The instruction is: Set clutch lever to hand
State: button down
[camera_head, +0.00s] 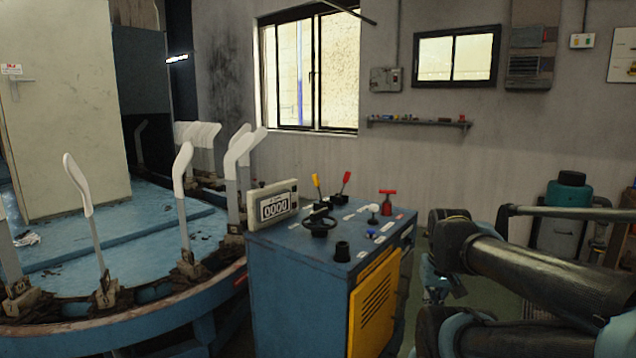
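A blue control console (300,285) stands at the centre, with several controls on its top. A yellow-handled lever (316,183) and a red-handled lever (346,179) stand side by side at its back, both tilted. A red T-handle (388,197) and a white ball-knob lever (374,210) are further right. Small white labels lie by the controls, too small to read, so I cannot tell which is the clutch lever or its setting. My arm shows at the right, beside the console and apart from the levers. My gripper cannot be made out.
A counter box (273,208) reading 0000 sits on the console's left edge, near a black handwheel (319,223). A round blue machine table (130,300) with upright white sock boards (183,170) is at left. A grey-green canister (566,215) stands back right.

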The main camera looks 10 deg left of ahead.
aim_at(316, 182)
jog(key=z, duration=1.45)
jog(key=k, duration=1.5)
jog(key=u, duration=1.65)
jog(key=i, duration=0.95)
jog(key=z, duration=0.05)
